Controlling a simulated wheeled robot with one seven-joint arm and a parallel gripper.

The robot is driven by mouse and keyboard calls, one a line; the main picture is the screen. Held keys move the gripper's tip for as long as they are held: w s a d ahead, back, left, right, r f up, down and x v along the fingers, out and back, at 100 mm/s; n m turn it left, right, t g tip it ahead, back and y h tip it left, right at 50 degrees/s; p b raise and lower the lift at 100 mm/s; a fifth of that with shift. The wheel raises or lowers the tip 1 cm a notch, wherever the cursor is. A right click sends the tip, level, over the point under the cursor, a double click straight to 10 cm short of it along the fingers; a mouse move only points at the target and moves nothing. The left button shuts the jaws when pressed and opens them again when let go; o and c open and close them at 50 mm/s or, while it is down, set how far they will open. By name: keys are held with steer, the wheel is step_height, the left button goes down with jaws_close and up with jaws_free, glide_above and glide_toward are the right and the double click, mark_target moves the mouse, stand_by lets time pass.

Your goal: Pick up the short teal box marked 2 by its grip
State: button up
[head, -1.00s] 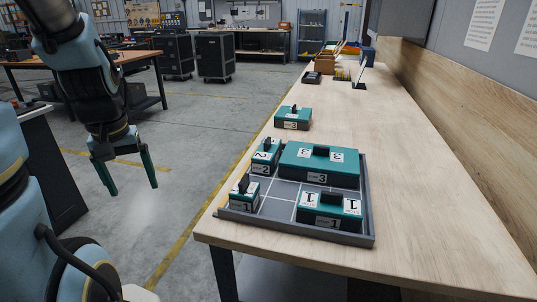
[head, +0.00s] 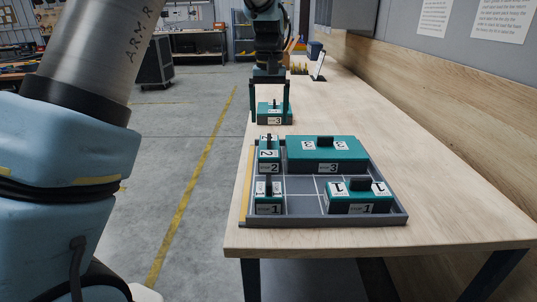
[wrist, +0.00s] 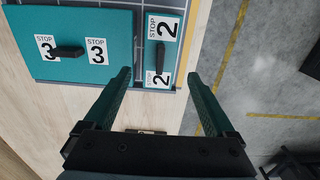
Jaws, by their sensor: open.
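The short teal box marked 2 (head: 262,167) sits in the back left compartment of the grey tray (head: 320,221). It has white 2 labels and an upright black grip on top. In the wrist view the box (wrist: 149,55) lies ahead of the fingers, with its dark grip (wrist: 160,59) roughly in line with the gap. My gripper (head: 270,118) is open and empty, pointing down above the table just beyond the box. In the wrist view its fingertips (wrist: 159,74) appear one on either side of the box's near end. I see no contact.
A large teal box marked 3 (head: 305,155) stands right beside it. Boxes marked 1 stand front left (head: 261,203) and front right (head: 345,206). Another teal 3 box (head: 275,115) sits on the table behind the tray, partly behind my fingers. The table's right side is clear.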

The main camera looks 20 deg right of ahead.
mark_target(269, 146)
steer(key=f, duration=0.2)
steer(key=f+p, duration=0.1)
steer(key=f, duration=0.2)
steer(key=shift+s+d, duration=0.1)
steer(key=shift+d, duration=0.1)
steer(key=shift+a+f+p, duration=0.2)
steer(key=shift+f+p, duration=0.85)
steer(key=shift+f, duration=1.75)
steer(key=shift+c, duration=0.2)
jaws_close()
